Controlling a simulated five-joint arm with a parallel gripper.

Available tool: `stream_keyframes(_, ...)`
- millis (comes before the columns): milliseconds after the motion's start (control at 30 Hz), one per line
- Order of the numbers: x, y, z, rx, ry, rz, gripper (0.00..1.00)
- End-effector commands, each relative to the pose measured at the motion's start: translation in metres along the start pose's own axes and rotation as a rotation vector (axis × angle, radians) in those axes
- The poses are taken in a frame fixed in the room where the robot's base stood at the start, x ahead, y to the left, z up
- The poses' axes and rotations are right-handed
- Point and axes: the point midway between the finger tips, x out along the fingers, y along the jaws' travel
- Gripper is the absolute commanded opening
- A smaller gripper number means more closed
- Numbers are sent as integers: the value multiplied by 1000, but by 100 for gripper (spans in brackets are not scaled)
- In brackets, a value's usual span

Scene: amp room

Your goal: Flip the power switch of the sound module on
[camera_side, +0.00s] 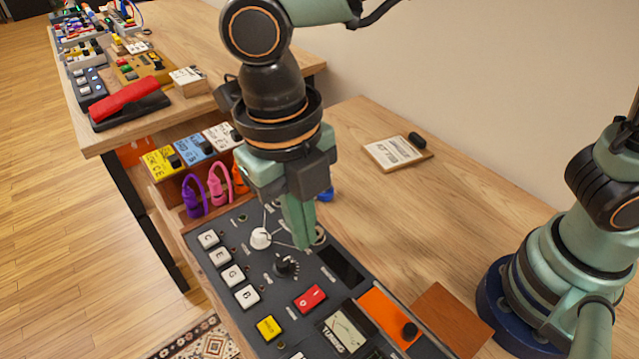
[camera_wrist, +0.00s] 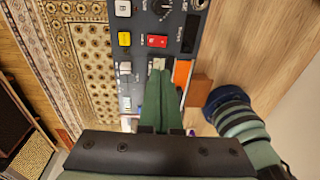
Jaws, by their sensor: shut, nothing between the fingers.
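The sound module (camera_side: 215,270) is a dark panel with wooden sides, lettered white keys, knobs and a tuning meter. Its red rocker switch (camera_side: 310,298) sits between the black knob and the meter; the wrist view also shows the red switch (camera_wrist: 157,41). I cannot tell which way it is tipped. My gripper (camera_side: 304,243) points down over the panel's far part, near the white knob (camera_side: 261,238). Its green fingers are together and empty. In the wrist view my gripper (camera_wrist: 160,72) lies below the red switch, apart from it in the picture.
A yellow button (camera_side: 268,328) lies left of the switch, and an orange panel (camera_side: 390,318) lies right of it. Yellow, blue and white boxes (camera_side: 195,146) with purple and pink cables stand behind. A wooden board (camera_side: 397,152) lies on the table, with clear wood around it.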

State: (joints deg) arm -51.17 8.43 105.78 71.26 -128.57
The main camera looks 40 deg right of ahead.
Motion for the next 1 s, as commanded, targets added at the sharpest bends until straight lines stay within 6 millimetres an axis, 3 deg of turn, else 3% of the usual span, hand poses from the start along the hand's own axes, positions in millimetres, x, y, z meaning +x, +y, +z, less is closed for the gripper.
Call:
stream_keyframes(267,14,-1,1,1,2,-3,0)
stream_keyframes(700,96,-5,5,1,5,-2,0)
stream_keyframes(1000,134,-6,8,0,2,2,0)
